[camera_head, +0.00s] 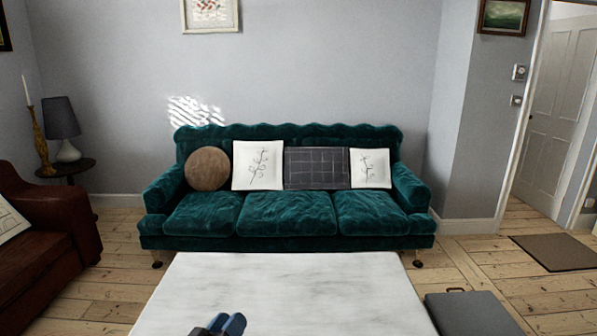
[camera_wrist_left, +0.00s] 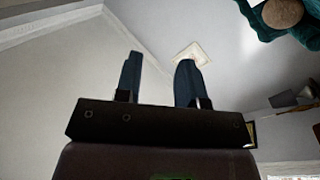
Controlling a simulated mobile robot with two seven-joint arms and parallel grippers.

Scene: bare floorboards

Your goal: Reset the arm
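My left gripper (camera_head: 222,324) shows at the bottom edge of the head view, in front of the near part of the white marble tabletop (camera_head: 300,285). My right gripper is in neither view.
A green sofa (camera_head: 285,213) with several cushions stands behind the table. A dark red armchair (camera_head: 45,240) is at the left, by a small side table (camera_head: 68,168) with a lamp. A grey case (camera_head: 472,313) lies at the right. The tabletop shows clear.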

